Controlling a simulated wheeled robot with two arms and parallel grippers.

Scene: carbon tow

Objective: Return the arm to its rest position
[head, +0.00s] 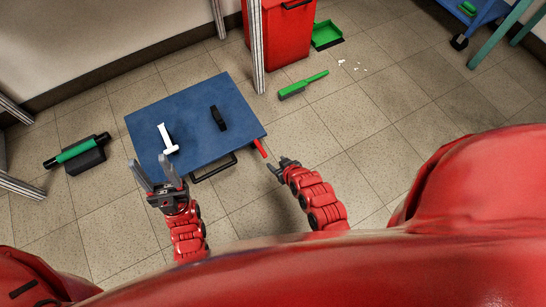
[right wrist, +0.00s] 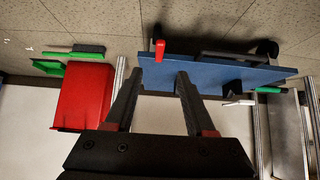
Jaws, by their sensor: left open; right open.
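My left gripper (head: 157,175) is open and empty in the head view, by the near left edge of the blue cart top (head: 190,112). My right gripper (head: 281,165) is off the near right corner of the cart, over the floor. In the right wrist view its two dark fingers (right wrist: 155,88) are spread apart with nothing between them. The cart top (right wrist: 215,76) lies beyond those fingers. A white tool (head: 167,139) and a black object (head: 218,118) rest on the cart top. A red handle (head: 260,148) sticks out at its right side.
A red bin (head: 285,35) stands behind the cart beside a metal post (head: 256,45). A green brush (head: 302,85), a green dustpan (head: 327,35) and white scraps (head: 353,66) lie on the floor. A green roll on a black block (head: 82,155) is at left.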

